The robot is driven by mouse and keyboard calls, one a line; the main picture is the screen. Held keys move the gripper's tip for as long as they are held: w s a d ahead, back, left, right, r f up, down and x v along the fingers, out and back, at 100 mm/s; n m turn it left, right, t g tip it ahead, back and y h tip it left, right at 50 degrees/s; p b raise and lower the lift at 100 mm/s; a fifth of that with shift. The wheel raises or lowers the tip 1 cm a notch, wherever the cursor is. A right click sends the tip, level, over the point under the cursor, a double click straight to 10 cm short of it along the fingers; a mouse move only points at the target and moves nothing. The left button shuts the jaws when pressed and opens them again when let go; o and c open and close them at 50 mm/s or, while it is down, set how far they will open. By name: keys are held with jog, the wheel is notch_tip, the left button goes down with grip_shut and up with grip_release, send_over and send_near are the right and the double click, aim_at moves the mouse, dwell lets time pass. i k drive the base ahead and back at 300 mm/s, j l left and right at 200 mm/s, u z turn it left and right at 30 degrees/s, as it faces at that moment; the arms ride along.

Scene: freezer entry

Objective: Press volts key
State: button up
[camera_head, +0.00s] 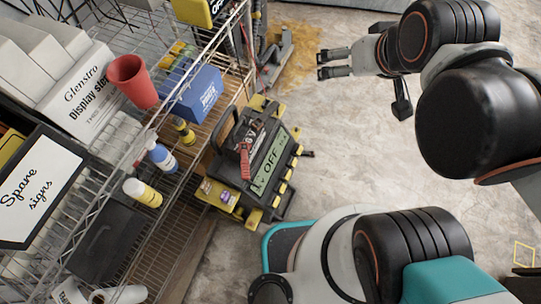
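A black and yellow device (232,185) sits low beside the wire shelving. Its green display (270,166) reads "OFF". Several small yellow keys (284,188) line its right side; their labels are too small to read, so I cannot tell which is the volts key. A red clamp (245,160) lies on its top. My gripper (322,64) is above and to the right of the device in the picture, apart from it. Its two fingers point left with a gap between them, and nothing is held.
The wire shelving (165,215) fills the left side, holding a red cup (133,82), a blue box (196,92), bottles and a "Spare signs" box (38,190). Bare concrete floor (345,150) lies right of the device. A yellow outline (524,254) shows at the lower right.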

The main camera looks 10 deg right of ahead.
aim_at(276, 202)
jog(key=k+j, duration=0.75)
jog(key=j, duration=0.1)
